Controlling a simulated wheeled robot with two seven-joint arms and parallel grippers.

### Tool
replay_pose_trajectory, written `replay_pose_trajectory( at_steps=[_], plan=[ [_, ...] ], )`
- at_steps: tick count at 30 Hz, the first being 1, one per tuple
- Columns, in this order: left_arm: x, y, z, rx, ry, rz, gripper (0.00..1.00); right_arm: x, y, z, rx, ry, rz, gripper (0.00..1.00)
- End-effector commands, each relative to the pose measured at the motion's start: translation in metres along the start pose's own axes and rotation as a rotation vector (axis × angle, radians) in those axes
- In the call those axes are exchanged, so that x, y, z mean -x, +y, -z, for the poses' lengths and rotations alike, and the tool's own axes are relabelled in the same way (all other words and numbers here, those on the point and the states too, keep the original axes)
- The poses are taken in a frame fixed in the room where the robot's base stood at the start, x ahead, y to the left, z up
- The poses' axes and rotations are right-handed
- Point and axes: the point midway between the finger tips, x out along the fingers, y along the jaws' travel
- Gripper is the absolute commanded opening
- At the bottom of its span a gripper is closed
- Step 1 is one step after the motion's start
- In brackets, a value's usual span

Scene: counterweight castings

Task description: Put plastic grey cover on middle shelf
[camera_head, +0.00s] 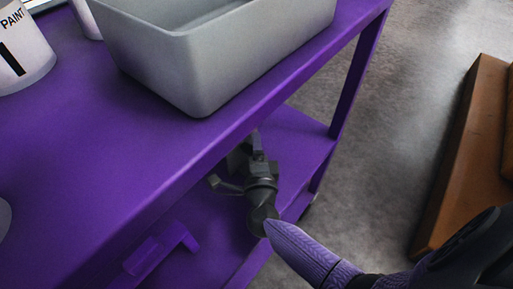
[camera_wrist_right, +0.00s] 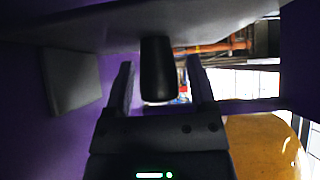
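No thing in these frames is clearly the plastic grey cover. A grey plastic bin (camera_head: 205,75) stands on the purple cart's top (camera_head: 85,130). My right arm reaches in from the lower right, and its gripper (camera_head: 252,140) is just below the top's edge, over the middle or lower shelf (camera_head: 292,140); I cannot tell which. In the right wrist view the gripper (camera_wrist_right: 160,65) is open, its fingers apart on either side of a dark cylindrical thing (camera_wrist_right: 157,70), with gaps visible. A grey block-like thing (camera_wrist_right: 70,80) is at the left. My left gripper is not in view.
A white paint bucket (camera_head: 22,45) stands at the top left of the cart. A brown padded or wooden thing (camera_head: 460,150) is on the right, with grey floor (camera_head: 390,130) between. In the right wrist view a grey surface (camera_wrist_right: 90,25) spans the top and a yellow-orange thing (camera_wrist_right: 262,145) is lower right.

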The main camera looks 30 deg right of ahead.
Motion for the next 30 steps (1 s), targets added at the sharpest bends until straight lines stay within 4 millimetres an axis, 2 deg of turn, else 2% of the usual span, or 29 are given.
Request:
replay_pose_trajectory(
  at_steps=[10, 13, 18, 21, 25, 30],
  plan=[
    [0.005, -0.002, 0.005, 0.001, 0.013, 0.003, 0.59, 0.003, -0.006, 0.0, 0.0, -0.001, 0.001, 0.77],
    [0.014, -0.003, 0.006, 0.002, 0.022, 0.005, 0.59, 0.024, -0.008, 0.0, -0.001, -0.001, -0.001, 0.77],
    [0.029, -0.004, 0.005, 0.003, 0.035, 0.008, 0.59, 0.074, -0.008, 0.0, 0.0, -0.002, -0.001, 0.77],
    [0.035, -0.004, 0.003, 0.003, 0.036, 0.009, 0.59, 0.098, -0.007, 0.0, -0.001, 0.0, -0.001, 0.77],
    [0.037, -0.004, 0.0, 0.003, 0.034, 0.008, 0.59, 0.116, -0.005, 0.0, 0.0, 0.0, 0.0, 0.77],
    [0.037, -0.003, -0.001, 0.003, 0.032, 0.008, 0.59, 0.121, -0.003, 0.0, 0.0, 0.0, 0.001, 0.77]
  ],
)
